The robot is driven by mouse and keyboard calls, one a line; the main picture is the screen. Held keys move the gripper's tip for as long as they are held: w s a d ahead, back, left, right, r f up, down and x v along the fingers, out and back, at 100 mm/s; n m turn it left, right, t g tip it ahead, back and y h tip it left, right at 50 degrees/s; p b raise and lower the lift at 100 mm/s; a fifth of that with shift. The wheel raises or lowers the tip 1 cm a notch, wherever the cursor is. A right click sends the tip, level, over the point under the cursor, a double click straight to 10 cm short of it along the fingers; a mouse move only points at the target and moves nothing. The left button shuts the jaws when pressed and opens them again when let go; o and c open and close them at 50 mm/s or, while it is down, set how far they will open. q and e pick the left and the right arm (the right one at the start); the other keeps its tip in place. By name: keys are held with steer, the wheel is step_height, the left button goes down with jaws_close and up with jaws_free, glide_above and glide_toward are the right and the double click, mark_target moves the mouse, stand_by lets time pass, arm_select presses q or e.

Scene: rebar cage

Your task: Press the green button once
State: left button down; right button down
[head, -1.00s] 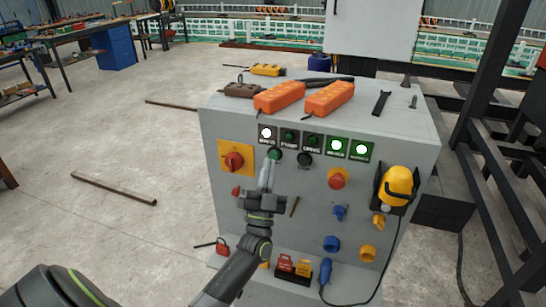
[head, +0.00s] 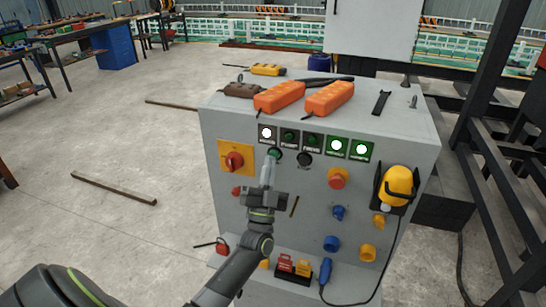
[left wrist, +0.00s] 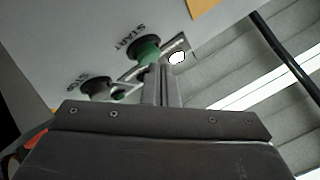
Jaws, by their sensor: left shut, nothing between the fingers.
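The green button (head: 275,153) sits on the front of a grey control cabinet (head: 300,215), under a row of indicator lamps. In the left wrist view the green button (left wrist: 146,51) is marked START, beside a dark button (left wrist: 98,88) marked STOP. My left gripper (head: 269,160) is shut and empty, its fingertips pointing up just below the green button. In the left wrist view the fingertips (left wrist: 165,72) lie close beside the button; I cannot tell whether they touch it. My right gripper is not in view.
A red rotary switch (head: 233,161) on a yellow plate is left of the button. Orange boxes (head: 280,97) lie on top of the cabinet. The floor at left is mostly clear.

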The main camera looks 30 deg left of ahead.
arm_select(q)
steer(key=shift+w+a, duration=0.2)
steer(key=shift+w, duration=0.5)
stand_by(0.6)
steer(key=shift+s, duration=0.15)
steer(key=shift+s+d+p, duration=0.15)
steer(key=shift+s+p, duration=0.1)
steer(key=shift+s, duration=0.25)
steer(key=shift+s+d+p, duration=0.15)
steer(key=shift+s+p, duration=0.05)
steer(key=shift+s, duration=0.3)
steer(key=shift+s, duration=0.1)
steer(key=s+p, duration=0.1)
steer(key=s, duration=0.1)
steer(key=s+d+p, duration=0.1)
steer(key=s, duration=0.1)
steer(key=shift+s+d, duration=0.1)
steer(key=shift+s, duration=0.25)
stand_by(0.5)
